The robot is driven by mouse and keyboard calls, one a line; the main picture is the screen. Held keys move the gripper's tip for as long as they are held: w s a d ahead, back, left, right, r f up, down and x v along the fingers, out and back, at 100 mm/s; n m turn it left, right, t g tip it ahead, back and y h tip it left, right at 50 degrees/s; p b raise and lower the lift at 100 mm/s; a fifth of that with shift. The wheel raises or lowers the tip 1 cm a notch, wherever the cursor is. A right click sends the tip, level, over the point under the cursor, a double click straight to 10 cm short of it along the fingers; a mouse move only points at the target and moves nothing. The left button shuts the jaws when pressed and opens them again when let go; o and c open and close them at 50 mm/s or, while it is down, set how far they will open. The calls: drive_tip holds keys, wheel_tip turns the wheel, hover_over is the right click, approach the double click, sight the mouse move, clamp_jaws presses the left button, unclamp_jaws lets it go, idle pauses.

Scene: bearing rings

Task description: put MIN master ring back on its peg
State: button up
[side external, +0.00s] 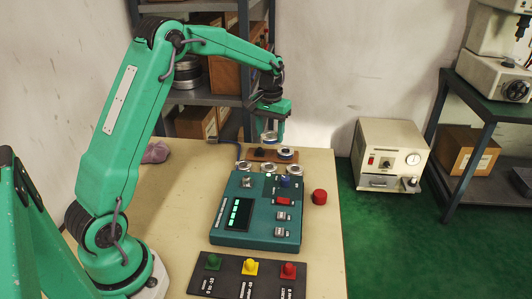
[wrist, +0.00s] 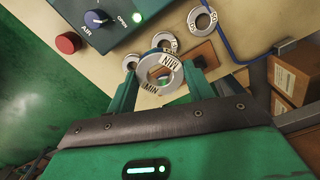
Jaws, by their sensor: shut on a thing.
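The MIN master ring (wrist: 151,86) is a pale metal ring with MIN lettering. My gripper (wrist: 160,76) is shut on it, one finger on each side, in the wrist view. In the side view the ring (side external: 269,138) hangs below my gripper (side external: 270,127), apparently above the brown peg board (side external: 262,154). A dark peg or knob (side external: 258,152) shows on the board's left part, and a ring with blue (side external: 286,153) sits on its right part. The board shows partly in the wrist view (wrist: 206,54). The ring covers what lies directly behind it there.
Several loose rings (side external: 268,167) lie between the board and the teal gauge box (side external: 256,209). A red knob (side external: 319,197) stands right of the box. A dark panel with coloured buttons (side external: 249,275) is at the front. The table's left side is largely clear.

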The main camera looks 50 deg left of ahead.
drive_tip(key=n, duration=0.2)
hover_over(260, 148)
wheel_tip(260, 148, down, 4)
drive_tip(key=shift+r, duration=0.15)
drive_tip(key=shift+f, duration=2)
drive_tip(key=shift+f, duration=1.75)
idle(1.3)
drive_tip(key=o, duration=1.3)
drive_tip(key=shift+o, duration=0.2)
drive_tip(key=shift+r, duration=0.1)
